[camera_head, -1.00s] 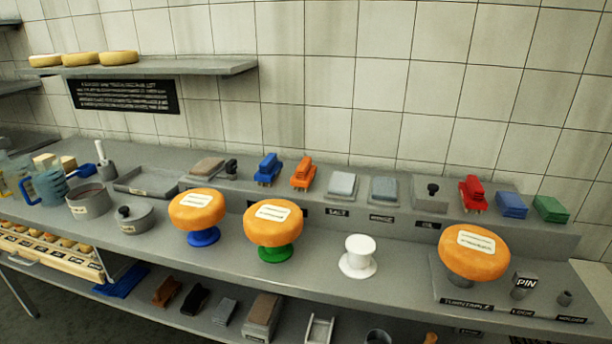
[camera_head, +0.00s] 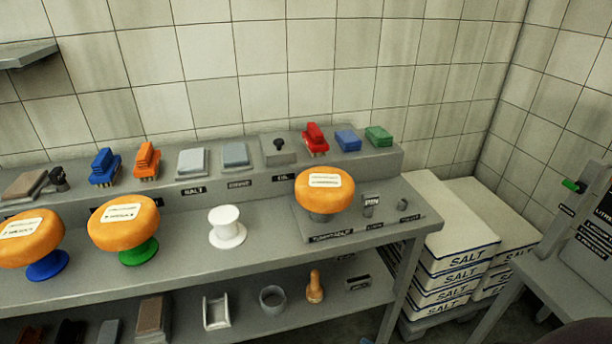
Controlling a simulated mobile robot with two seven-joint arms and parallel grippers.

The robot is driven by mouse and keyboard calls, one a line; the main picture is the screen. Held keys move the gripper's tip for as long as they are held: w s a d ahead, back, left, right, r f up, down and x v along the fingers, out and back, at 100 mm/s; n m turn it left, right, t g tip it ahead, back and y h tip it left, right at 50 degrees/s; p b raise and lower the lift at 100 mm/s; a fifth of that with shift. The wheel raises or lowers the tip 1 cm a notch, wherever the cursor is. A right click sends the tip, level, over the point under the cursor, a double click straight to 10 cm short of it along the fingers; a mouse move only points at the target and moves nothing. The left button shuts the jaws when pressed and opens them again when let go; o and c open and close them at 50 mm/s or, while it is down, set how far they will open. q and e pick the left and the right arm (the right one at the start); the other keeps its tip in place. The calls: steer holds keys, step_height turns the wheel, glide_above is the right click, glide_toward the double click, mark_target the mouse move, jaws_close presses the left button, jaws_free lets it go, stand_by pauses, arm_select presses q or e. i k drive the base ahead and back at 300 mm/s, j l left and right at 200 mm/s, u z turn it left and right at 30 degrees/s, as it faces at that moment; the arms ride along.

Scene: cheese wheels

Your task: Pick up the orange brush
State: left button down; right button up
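The orange brush (camera_head: 147,161) stands on the raised back ledge of the bench, bristles down, with an orange handle block on top. The blue brush (camera_head: 105,167) is just left of it, and a grey block on a tray (camera_head: 192,163) labelled SALT is to its right. A red brush (camera_head: 315,139) stands farther right on the same ledge. An orange cheese wheel (camera_head: 123,221) on a green stand is in front of and below the orange brush. Neither of my grippers shows in the head view.
An empty white stand (camera_head: 227,228) is between. Salt sacks (camera_head: 455,255) are stacked right of the bench. A lower shelf (camera_head: 255,310) holds several tools.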

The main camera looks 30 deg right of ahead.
mark_target(148, 159)
steer(key=z, duration=0.65)
steer(key=j+z, duration=0.2)
steer(key=z, duration=0.15)
steer(key=j+z, duration=0.15)
steer(key=z, duration=0.25)
steer(key=j+z, duration=0.2)
steer(key=z, duration=0.15)
steer(key=k+j+z, duration=0.4)
steer(key=j+z, duration=0.2)
steer(key=j, duration=0.15)
steer(key=k+j+z, duration=0.1)
steer(key=k+j, duration=0.3)
steer(key=j, duration=0.15)
steer(key=k+j+z, duration=0.1)
steer(key=k+j, duration=0.3)
steer(key=j, duration=0.1)
